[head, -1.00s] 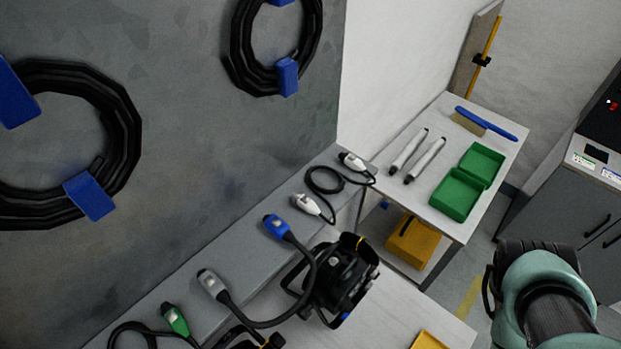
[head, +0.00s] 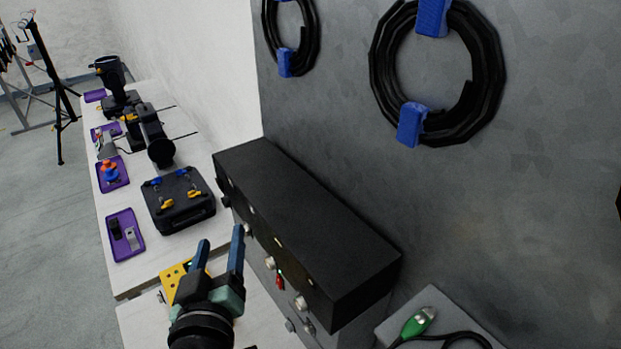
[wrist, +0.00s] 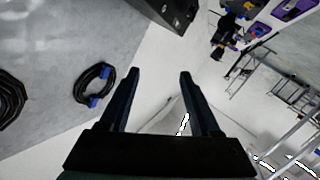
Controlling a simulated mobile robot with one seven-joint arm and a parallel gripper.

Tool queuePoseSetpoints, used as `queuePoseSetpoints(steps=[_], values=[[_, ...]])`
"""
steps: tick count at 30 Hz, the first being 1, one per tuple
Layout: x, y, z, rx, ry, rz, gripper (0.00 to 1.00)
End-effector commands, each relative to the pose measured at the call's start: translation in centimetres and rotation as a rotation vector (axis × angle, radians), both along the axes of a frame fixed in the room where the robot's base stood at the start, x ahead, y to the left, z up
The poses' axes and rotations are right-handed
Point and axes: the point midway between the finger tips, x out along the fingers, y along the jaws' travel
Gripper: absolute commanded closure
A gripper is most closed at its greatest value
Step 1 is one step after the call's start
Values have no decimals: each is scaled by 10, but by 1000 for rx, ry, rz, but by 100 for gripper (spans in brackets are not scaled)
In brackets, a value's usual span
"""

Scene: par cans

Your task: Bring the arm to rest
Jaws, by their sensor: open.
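My gripper (head: 220,257) shows at the lower middle of the head view, with its two blue-grey fingers apart and pointing up and away. Nothing is between them. It is over the near table, in front of the black box unit and partly covering a yellow plate. In the wrist view my gripper (wrist: 158,76) is also open and empty, with white wall and floor beyond its fingers. No finger visibly touches anything.
A long black box (head: 318,235) stands close right of my gripper. A black case (head: 178,203) and purple trays (head: 125,234) lie on the white table beyond. Coiled cables (head: 437,75) hang on the grey wall. Open floor (head: 45,220) is at the left.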

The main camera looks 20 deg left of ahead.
Motion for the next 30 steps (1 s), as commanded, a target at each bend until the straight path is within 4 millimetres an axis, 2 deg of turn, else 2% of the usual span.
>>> queuePoseSetpoints(steps=[1,3,7,10,12,15,18,21,23,26,30], values=[[17,-18,32,66,-66,-42,36],[32,-43,77,154,-150,-86,36],[42,-96,161,303,-322,-156,36],[33,-140,223,404,-467,-195,36],[19,-168,261,463,-567,-212,36],[-7,-200,304,526,-692,-222,36],[-29,-220,331,564,-781,-222,36],[-43,-230,346,582,-830,-221,36],[-47,-233,350,587,-844,-220,36],[-48,-234,352,590,-848,-219,50],[-48,-233,352,589,-846,-219,50]])
